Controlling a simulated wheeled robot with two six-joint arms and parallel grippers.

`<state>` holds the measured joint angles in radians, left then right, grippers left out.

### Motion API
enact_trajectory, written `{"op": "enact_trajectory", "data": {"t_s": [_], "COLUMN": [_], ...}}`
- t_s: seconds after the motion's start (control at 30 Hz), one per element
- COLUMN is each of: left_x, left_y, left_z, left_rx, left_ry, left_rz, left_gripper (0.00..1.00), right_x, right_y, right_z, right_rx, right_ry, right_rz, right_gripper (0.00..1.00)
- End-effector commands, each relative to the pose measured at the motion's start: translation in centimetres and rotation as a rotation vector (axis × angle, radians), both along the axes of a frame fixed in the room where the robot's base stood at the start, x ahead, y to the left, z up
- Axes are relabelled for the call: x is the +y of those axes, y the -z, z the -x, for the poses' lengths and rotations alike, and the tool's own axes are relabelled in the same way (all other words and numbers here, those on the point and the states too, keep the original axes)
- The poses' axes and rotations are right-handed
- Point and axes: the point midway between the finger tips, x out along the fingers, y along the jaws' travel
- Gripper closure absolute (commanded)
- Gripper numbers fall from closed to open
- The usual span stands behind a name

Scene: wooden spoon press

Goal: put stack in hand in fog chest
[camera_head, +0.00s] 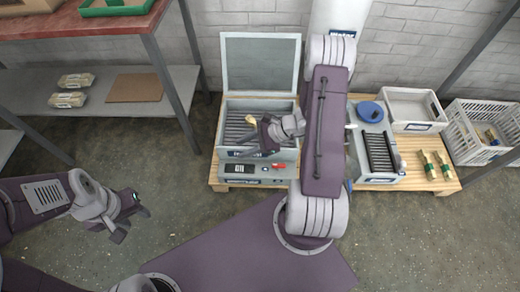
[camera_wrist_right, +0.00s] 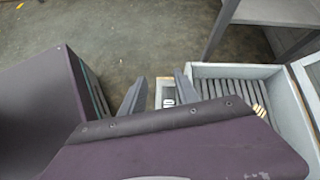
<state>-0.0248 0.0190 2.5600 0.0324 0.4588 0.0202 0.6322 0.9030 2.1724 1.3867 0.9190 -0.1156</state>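The fog chest (camera_head: 262,64) stands on a wooden pallet with its lid up and dark slats inside. A small pale-yellow stack (camera_head: 251,120) is inside it by the slats, partly hidden by my right gripper. In the right wrist view the stack (camera_wrist_right: 260,111) rests on the slats of the chest (camera_wrist_right: 292,105), to the right of my fingers. My right gripper (camera_wrist_right: 157,92) has its fingers apart with nothing between them; in the head view it is over the front of the chest. My left gripper (camera_head: 131,220) is over the floor at the left, fingers apart and empty.
A blue-topped grey machine (camera_head: 380,150), a pale tray (camera_head: 412,108) and two wrapped bundles (camera_head: 428,165) are on the pallet's right. A white crate (camera_head: 478,140) stands beyond. A shelf (camera_head: 130,108) at left holds two stacks (camera_head: 72,90). My right arm hides the pallet's middle.

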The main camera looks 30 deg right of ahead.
Motion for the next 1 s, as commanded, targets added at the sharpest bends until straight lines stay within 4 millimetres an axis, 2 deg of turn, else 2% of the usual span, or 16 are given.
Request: {"op": "enact_trajectory", "data": {"t_s": [0.03,0.1,0.2,0.3,0.4,0.53,0.8,0.87,0.97,1.0], "left_x": [0.0,0.0,0.0,0.0,0.0,0.0,0.0,0.0,0.0,0.0], "left_y": [0.0,0.0,0.0,0.0,0.0,0.0,-0.3,-1.1,-3.9,-5.5], "left_z": [0.0,0.0,0.0,0.0,0.0,0.0,0.0,0.0,0.0,0.0], "left_rx": [0.0,0.0,0.0,0.0,0.0,0.0,0.0,0.0,0.0,0.0], "left_ry": [0.0,0.0,0.0,0.0,0.0,0.0,0.0,0.0,0.0,0.0], "left_rz": [0.0,0.0,0.0,0.0,0.0,0.0,0.0,0.0,0.0,0.0], "left_gripper": [0.6,0.6,0.6,0.6,0.6,0.6,0.6,0.6,0.6,0.6], "right_x": [2.7,4.4,3.7,2.4,1.8,1.6,1.5,1.5,1.5,1.5], "right_y": [-1.9,-3.6,-5.6,-7.5,-8.9,-9.6,-9.9,-10.7,-13.5,-15.1], "right_z": [2.5,6.8,10.5,11.2,10.7,10.4,10.3,10.3,10.3,10.3], "right_rx": [-0.025,-0.071,-0.193,-0.341,-0.457,-0.516,-0.515,-0.514,-0.513,-0.513], "right_ry": [-0.253,-0.613,-1.066,-1.388,-1.571,-1.655,-1.656,-1.655,-1.654,-1.654], "right_rz": [0.11,0.289,0.57,0.807,0.958,1.028,1.029,1.028,1.028,1.028], "right_gripper": [0.63,0.63,0.63,0.63,0.63,0.63,0.63,0.63,0.63,0.63]}}
